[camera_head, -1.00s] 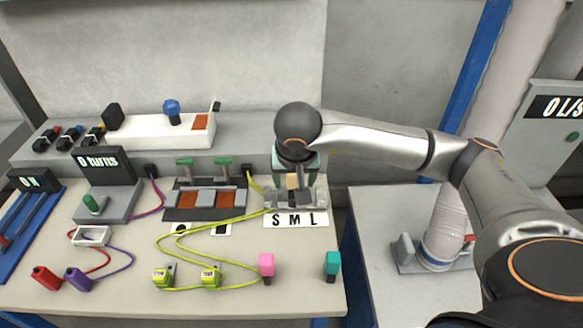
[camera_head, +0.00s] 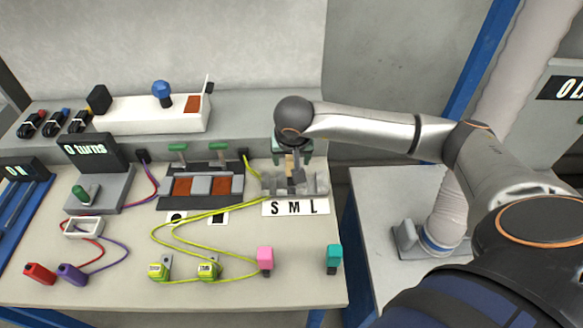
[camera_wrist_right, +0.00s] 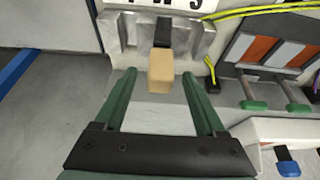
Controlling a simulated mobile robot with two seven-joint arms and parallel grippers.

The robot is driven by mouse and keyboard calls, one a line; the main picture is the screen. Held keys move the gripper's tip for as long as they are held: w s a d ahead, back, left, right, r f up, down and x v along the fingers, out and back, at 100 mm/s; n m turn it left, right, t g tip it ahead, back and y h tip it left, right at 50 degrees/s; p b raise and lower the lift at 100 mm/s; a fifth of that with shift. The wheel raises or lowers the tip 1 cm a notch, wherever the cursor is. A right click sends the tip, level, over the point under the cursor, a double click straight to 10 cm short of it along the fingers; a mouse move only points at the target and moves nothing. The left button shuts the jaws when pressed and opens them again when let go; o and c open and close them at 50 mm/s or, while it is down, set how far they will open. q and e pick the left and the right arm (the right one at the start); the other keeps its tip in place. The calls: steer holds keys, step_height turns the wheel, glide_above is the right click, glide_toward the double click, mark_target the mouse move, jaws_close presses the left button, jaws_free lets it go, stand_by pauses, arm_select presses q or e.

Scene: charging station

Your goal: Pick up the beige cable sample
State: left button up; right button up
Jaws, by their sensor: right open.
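The beige cable sample (camera_wrist_right: 160,72) has a block-shaped beige end and a dark part that sits in the grey slotted holder (camera_wrist_right: 198,43). In the head view the beige end (camera_head: 289,163) shows just above the holder (camera_head: 322,184), behind the S M L label (camera_head: 295,208). My right gripper (camera_head: 292,149) is over the holder. In the right wrist view its green fingers (camera_wrist_right: 158,76) are open, one on each side of the beige end, with gaps on both sides. My left gripper is not in view.
Yellow cables (camera_head: 200,216) run close to the holder's left side. A fixture with green handles and orange blocks (camera_head: 201,186) stands left of it. Pink (camera_head: 265,258) and teal (camera_head: 334,256) pieces stand near the front edge. A gap separates this table from the right one.

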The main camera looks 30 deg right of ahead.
mark_target(291, 167)
steer(key=x, duration=0.5)
steer(key=shift+s+a+f+p, duration=0.1)
steer(key=shift+s+f+p, duration=0.1)
steer(key=shift+p, duration=0.2)
steer(key=shift+r, duration=0.1)
jaws_close()
